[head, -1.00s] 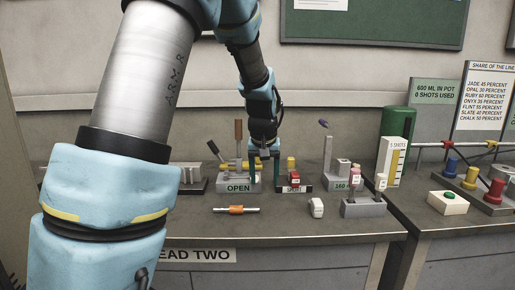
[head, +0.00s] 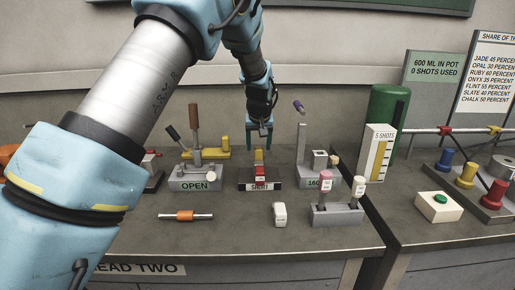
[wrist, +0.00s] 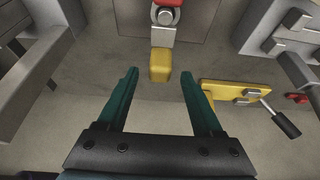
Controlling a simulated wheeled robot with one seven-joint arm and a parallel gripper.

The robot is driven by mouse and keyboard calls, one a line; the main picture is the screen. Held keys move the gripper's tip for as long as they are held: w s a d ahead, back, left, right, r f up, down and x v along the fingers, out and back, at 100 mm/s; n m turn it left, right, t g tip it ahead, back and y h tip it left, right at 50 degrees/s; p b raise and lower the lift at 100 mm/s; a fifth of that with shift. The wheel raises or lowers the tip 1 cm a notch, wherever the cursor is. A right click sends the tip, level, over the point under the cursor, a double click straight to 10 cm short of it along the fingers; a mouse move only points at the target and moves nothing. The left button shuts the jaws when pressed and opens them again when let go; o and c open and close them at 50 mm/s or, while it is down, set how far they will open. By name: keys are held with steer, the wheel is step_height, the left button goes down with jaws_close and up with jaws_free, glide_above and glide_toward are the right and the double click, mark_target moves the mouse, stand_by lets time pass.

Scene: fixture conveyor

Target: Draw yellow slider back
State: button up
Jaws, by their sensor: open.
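A small yellow block (head: 259,155) stands at the back of a low fixture with a red block (head: 260,172) in front and a dark "SHUT" label (head: 260,185). In the wrist view the yellow block (wrist: 160,66) is joined to a grey piece, with red beyond. My gripper (head: 259,130) is open and empty, pointing down just behind and above the yellow block. In the wrist view its two green fingers (wrist: 158,72) stand apart, with the yellow block between their tips in the picture, not gripped. Whether they touch it I cannot tell.
Left is a fixture labelled "OPEN" (head: 197,184) with upright levers and a yellow plate (head: 216,151). Right is a grey fixture with a purple-tipped lever (head: 300,130). An orange-sleeved rod (head: 187,216) and a white block (head: 280,213) lie in front.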

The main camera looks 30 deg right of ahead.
mark_target(259, 148)
steer(key=shift+p+x, duration=0.35)
steer(key=shift+x, duration=1.5)
steer(key=shift+c, duration=0.4)
jaws_close()
